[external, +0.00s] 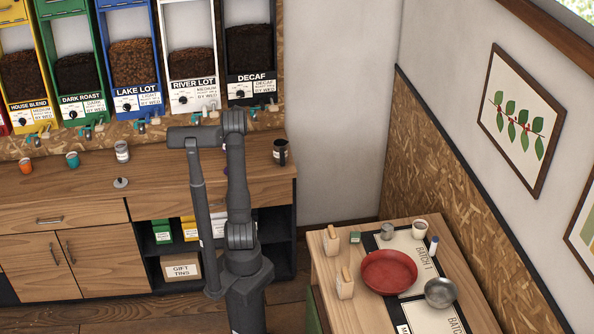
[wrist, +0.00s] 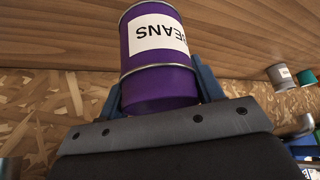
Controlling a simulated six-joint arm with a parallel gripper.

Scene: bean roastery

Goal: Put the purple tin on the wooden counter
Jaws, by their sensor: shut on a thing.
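The purple tin (wrist: 155,50) has a white label reading BEANS, upside down in the wrist view. My gripper (wrist: 160,85) is shut on it, with a blue finger on each side of its body. In the external view my arm hides the gripper and nearly all of the tin. The wooden counter (external: 60,190) runs along the back wall, and its brown top (wrist: 60,30) also shows behind the tin in the wrist view. Whether the tin touches the counter cannot be told.
On the counter stand an orange tin (external: 26,165), a teal tin (external: 72,160), a grey tin (external: 122,152), a small metal piece (external: 121,183) and a dark mug (external: 280,152). Bean dispensers (external: 135,65) hang above. A side table (external: 460,262) holds a red bowl (external: 389,271).

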